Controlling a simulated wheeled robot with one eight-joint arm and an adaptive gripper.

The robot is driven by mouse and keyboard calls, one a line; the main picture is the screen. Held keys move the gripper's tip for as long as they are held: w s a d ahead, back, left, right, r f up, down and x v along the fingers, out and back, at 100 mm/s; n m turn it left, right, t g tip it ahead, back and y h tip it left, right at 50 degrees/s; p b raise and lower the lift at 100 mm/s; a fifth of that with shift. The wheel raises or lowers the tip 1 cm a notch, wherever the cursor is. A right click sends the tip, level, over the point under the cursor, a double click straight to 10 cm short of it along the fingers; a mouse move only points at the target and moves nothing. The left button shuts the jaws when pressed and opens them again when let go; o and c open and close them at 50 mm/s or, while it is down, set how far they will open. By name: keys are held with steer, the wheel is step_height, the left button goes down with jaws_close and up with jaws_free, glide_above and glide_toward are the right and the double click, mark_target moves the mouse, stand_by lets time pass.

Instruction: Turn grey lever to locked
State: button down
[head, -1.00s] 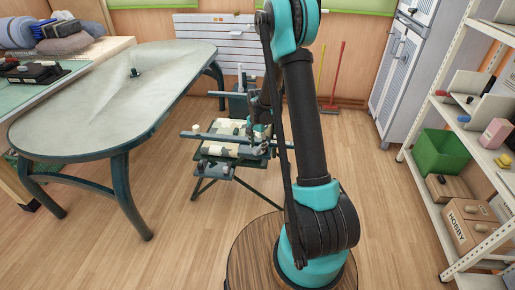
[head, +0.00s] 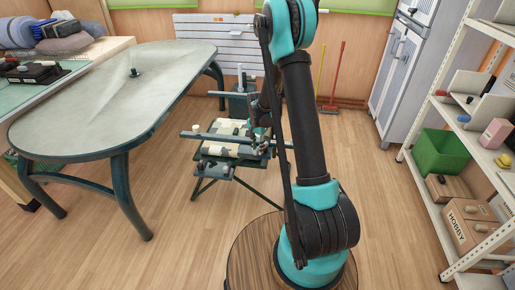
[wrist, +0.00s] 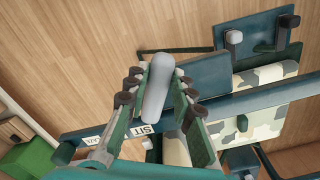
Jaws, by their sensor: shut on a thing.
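The grey lever (wrist: 157,92) is a rounded bar between the fingers of my gripper (wrist: 158,86) in the wrist view. My gripper is shut on it. The lever stands beside the blue-green frame of a chair (wrist: 210,74) with camouflage cushions. In the head view the chair (head: 218,151) stands on the floor, and my gripper (head: 261,142) is at its right side, partly behind my arm. The lever is too small to make out there. A white label (wrist: 145,128) with dark lettering, partly covered by my fingers, is on the frame near the lever.
An oval table (head: 110,95) stands left of the chair. A white shelf unit (head: 465,125) with a green bin (head: 440,152) is on the right, and a grey cabinet (head: 403,65) is behind. The wooden floor is clear in front of the chair.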

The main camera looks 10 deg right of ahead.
stand_by(0.3)
steer(key=w+m, duration=0.1)
steer(key=m, duration=0.1)
steer(key=w+a+m, duration=0.1)
steer(key=m, duration=0.1)
steer(key=w+m, duration=0.1)
steer(key=m, duration=0.1)
steer(key=shift+a, duration=0.2)
steer(key=m, duration=0.1)
steer(key=w+m, duration=0.1)
steer(key=m, duration=0.1)
steer(key=shift+w+m, duration=0.25)
steer(key=shift+m, duration=0.05)
steer(key=shift+w+d+m, duration=0.1)
steer(key=shift+w+m, duration=0.5)
steer(key=shift+m, duration=0.6)
steer(key=c, duration=1.3)
jaws_free()
steer(key=shift+r, duration=0.1)
